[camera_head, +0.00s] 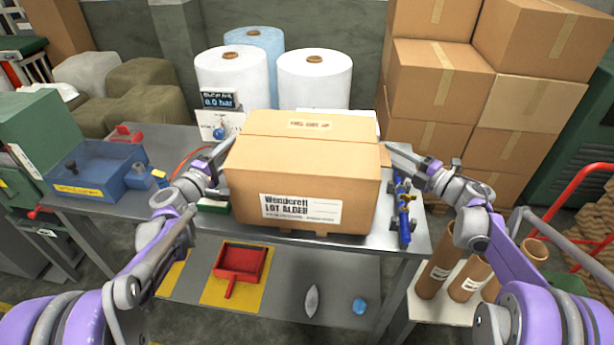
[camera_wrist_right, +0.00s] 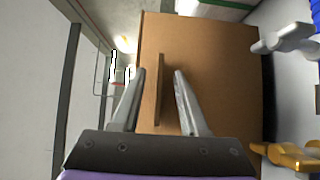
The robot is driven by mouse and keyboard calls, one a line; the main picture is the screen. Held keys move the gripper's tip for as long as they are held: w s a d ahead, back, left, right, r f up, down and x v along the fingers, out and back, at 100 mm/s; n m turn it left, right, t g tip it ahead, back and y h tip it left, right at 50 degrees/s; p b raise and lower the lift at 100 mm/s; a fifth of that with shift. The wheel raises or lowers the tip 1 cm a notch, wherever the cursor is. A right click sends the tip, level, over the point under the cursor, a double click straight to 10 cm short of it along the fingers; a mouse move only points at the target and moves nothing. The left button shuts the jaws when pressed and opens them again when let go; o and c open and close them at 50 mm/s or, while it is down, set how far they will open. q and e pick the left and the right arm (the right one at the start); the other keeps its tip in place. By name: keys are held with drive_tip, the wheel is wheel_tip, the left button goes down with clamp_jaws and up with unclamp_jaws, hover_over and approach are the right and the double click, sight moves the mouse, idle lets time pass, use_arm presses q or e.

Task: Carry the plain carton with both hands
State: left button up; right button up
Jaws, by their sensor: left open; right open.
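The plain carton (camera_head: 300,165), a brown cardboard box with a white "LOT ALDER" label, sits upright on the grey metal table near its front edge. My left gripper (camera_head: 222,160) is at the carton's left side; whether it touches is unclear. My right gripper (camera_head: 393,158) is at the carton's right side, and is open. In the right wrist view, the carton's brown side (camera_wrist_right: 220,75) fills the middle, with a raised vertical strip between the open fingers of my right gripper (camera_wrist_right: 158,75). I cannot tell whether these fingers touch the carton.
White and blue rolls (camera_head: 315,80) and a pressure display (camera_head: 220,100) stand behind the carton. A blue bin (camera_head: 95,175) is at the left; a blue-and-yellow tool (camera_head: 404,210) lies at the right. Stacked boxes (camera_head: 440,85) rise at the back right. A red dustpan (camera_head: 240,262) is on the lower shelf.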

use_arm(q)
drive_tip(key=shift+x, duration=0.75)
use_arm(e)
drive_tip(key=shift+x, duration=0.8)
use_arm(q)
clamp_jaws()
use_arm(e)
clamp_jaws()
